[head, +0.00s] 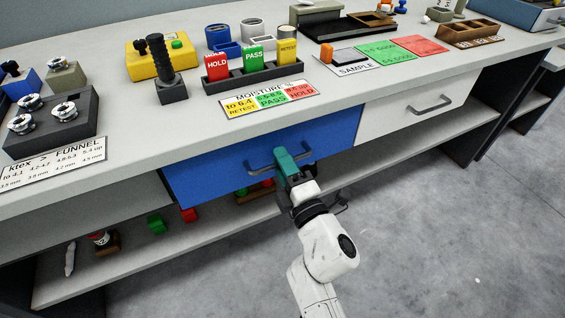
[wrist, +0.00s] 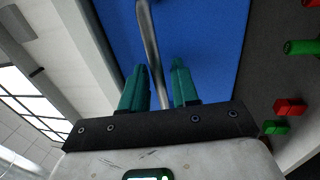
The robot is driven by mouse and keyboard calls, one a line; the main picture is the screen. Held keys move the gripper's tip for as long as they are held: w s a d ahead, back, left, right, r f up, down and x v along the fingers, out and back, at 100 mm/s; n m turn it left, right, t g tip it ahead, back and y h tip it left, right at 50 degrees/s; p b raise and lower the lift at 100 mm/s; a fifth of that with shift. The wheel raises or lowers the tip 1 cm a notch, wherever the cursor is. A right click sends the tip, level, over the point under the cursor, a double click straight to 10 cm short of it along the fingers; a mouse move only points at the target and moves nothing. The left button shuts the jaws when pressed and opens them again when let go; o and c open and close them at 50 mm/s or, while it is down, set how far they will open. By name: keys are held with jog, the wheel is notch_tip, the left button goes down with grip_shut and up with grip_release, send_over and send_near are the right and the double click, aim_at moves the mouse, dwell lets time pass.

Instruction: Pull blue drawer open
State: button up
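The blue drawer (head: 215,172) is under the worktop, and its front looks about flush with the bench, so it appears closed. Its grey bar handle (head: 256,170) sticks out from the front. In the wrist view the blue front (wrist: 205,35) fills the upper middle. The handle bar (wrist: 149,38) runs down between the two teal fingers of my gripper (wrist: 160,82). The fingers are apart, with a visible gap beside the bar, so they are around it and not clamped on it.
A white drawer (head: 390,113) with its own handle is to the right. A lower shelf (head: 130,262) holds red and green blocks. The worktop (head: 190,112) carries cards, signs and weights. The grey floor (head: 440,235) in front is clear.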

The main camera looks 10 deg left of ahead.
jog(key=shift+w, duration=0.1)
jog(key=shift+c, duration=0.4)
grip_shut()
